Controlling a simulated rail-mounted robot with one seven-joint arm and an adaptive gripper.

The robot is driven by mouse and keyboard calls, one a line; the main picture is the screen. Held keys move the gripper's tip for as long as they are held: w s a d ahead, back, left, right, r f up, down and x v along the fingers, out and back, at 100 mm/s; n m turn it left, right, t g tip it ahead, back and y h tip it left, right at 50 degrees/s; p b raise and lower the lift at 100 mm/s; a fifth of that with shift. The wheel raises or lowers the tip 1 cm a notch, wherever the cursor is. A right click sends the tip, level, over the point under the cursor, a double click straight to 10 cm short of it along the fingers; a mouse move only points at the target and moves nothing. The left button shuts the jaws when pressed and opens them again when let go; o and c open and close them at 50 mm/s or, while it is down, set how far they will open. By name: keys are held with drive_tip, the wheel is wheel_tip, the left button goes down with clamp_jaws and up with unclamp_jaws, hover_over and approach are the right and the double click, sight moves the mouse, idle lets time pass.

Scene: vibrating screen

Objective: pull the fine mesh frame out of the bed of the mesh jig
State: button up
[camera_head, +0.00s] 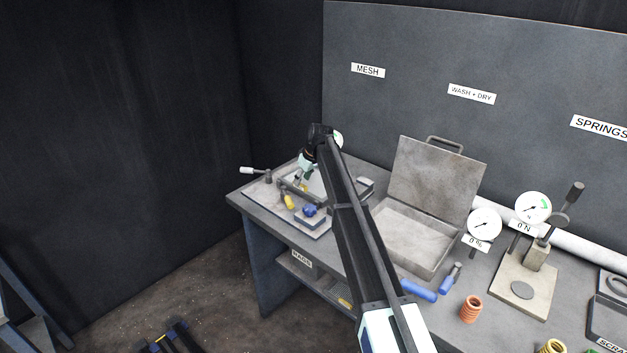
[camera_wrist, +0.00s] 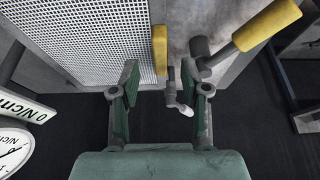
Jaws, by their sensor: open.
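The mesh jig (camera_head: 265,190) lies at the left end of the bench, under the MESH sign. In the wrist view a pale fine mesh (camera_wrist: 95,40) in a light frame fills the upper left. A yellow tab (camera_wrist: 160,48) stands at its right edge. My gripper (camera_head: 302,184) is over the jig, and the arm hides part of it. In the wrist view my gripper (camera_wrist: 159,75) is open and empty, with the yellow tab ahead between its fingers. I cannot tell how deep the frame sits or whether the fingers touch anything.
A yellow-ended lever (camera_wrist: 265,26) reaches close to the right finger. A dial gauge (camera_wrist: 15,148) stands at lower left. On the bench are a blue knob (camera_head: 310,210), an open metal box (camera_head: 405,235) and blue-handled tools (camera_head: 419,290) to the right.

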sight(301, 184)
drive_tip(key=shift+p+x, duration=0.45)
drive_tip(key=shift+x, duration=1.1)
clamp_jaws()
drive_tip(key=shift+r, duration=0.1)
drive_tip(key=shift+r+b, duration=0.5)
drive_tip(key=shift+r, duration=0.4)
wheel_tip(301, 184, up, 5)
drive_tip(key=shift+r+b, duration=0.1)
drive_tip(key=shift+b, duration=1)
drive_tip(key=s+d+r+b, duration=0.1)
drive_tip(key=s+d, duration=0.1)
drive_tip(key=s, duration=0.6)
drive_tip(key=s+d+r+b, duration=0.1)
drive_tip(key=s+d+r, duration=0.1)
drive_tip(key=s, duration=0.7)
drive_tip(key=shift+s+d+b, duration=0.15)
drive_tip(key=shift+d+b, duration=0.25)
drive_tip(key=shift+d, duration=0.05)
